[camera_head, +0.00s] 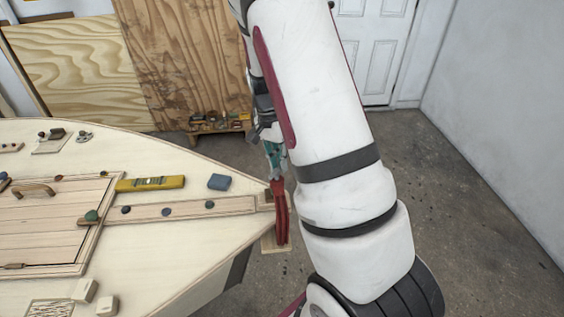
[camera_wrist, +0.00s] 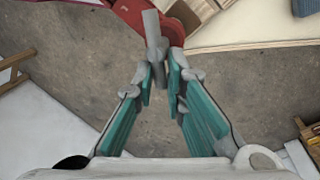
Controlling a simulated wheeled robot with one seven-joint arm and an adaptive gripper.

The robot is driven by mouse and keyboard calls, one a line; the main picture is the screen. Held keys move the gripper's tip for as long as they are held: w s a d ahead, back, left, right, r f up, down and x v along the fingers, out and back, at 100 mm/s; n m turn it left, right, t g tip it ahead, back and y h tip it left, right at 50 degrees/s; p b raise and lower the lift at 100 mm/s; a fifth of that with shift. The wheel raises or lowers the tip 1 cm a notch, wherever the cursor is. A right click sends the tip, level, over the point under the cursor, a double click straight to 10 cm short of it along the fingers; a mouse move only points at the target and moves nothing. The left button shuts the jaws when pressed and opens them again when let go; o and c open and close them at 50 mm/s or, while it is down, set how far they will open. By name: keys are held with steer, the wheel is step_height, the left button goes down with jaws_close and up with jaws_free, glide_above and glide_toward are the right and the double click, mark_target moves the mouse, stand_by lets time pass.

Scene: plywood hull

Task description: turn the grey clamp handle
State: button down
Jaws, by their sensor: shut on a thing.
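The grey clamp handle (camera_wrist: 154,32) is a short bar seen near the top centre of the wrist view, in front of the red clamp body (camera_wrist: 130,10). My gripper (camera_wrist: 160,76) has teal inner pads, and its fingertips are closed in on the lower end of the handle. In the head view the red clamp (camera_head: 282,218) hangs at the pointed tip of the wooden hull. My gripper (camera_head: 273,156) is just above it there, partly behind my arm. The handle itself is too small to make out in the head view.
The pale hull deck (camera_head: 180,245) fills the left, with a yellow level (camera_head: 150,184) and a blue block (camera_head: 219,181) near the tip. A low wooden rack (camera_head: 220,124) stands behind on the floor. The concrete floor (camera_head: 480,230) at right is clear.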

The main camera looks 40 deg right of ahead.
steer(key=n, duration=0.4)
steer(key=n+h+p, duration=0.1)
steer(key=n, duration=0.1)
steer(key=shift+w+a+f+n+t, duration=0.1)
steer(key=shift+w+a+n+t, duration=0.2)
steer(key=shift+w+a, duration=0.1)
steer(key=shift+w+a+n+t+h+p, duration=0.1)
steer(key=shift+a+n+t+p, duration=0.1)
steer(key=shift+n, duration=0.65)
steer(key=shift+w+a+n+t+h+p, duration=0.1)
steer(key=shift+n+p, duration=0.1)
steer(key=shift+n, duration=0.7)
steer(key=shift+a+n+t+h+p, duration=0.1)
steer(key=shift+n+p, duration=0.1)
steer(key=shift+n, duration=0.65)
steer(key=c, duration=1.5)
jaws_free()
steer(key=shift+c, duration=0.2)
steer(key=shift+w, duration=0.1)
step_height(320, 180, up, 12)
steer(key=a, duration=0.2)
steer(key=shift+w, duration=0.35)
steer(key=shift+a+f, duration=0.1)
steer(key=shift+c, duration=0.5)
